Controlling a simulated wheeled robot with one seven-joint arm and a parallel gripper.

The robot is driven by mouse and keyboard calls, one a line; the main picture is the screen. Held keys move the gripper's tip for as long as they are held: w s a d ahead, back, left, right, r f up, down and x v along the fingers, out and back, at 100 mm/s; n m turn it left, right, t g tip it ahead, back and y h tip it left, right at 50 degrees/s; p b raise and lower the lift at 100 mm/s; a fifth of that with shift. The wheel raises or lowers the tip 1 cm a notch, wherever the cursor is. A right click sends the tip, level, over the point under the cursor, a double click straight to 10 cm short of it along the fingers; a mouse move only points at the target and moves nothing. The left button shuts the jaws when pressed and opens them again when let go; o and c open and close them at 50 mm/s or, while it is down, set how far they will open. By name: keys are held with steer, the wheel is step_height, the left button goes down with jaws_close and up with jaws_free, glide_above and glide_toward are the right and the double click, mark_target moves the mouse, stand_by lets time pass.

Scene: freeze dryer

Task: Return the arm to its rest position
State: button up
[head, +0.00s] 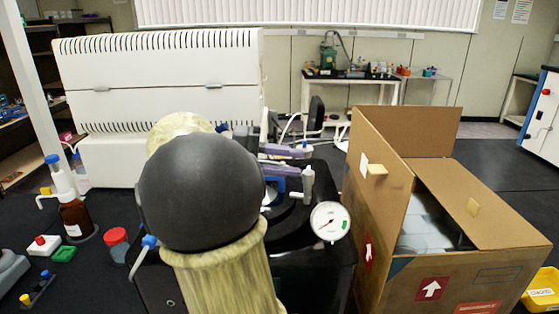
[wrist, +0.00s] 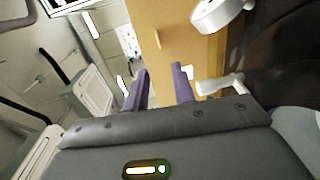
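My arm fills the middle of the head view, with a large dark round joint and a pale yellowish sleeve. My gripper (head: 308,160) shows partly behind that joint, its purple fingers pointing right above the black freeze dryer (head: 318,272). In the wrist view my gripper (wrist: 161,72) has its two purple fingers apart with nothing between them. The dryer's round white gauge (head: 330,222) stands to the right of my arm; what looks like the same gauge (wrist: 216,14) is at the top of the wrist view. Much of the dryer is hidden by my arm.
An open cardboard box (head: 440,285) stands close to the right of the dryer, its flaps raised. On the left are a brown bottle (head: 74,220), a red-lidded jar (head: 116,246) and small blocks. A large white ribbed unit (head: 160,85) stands behind. A yellow bin (head: 541,290) is far right.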

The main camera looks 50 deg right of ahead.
steer(key=shift+w+a, duration=0.45)
steer(key=shift+w, duration=0.1)
steer(key=shift+r, duration=0.1)
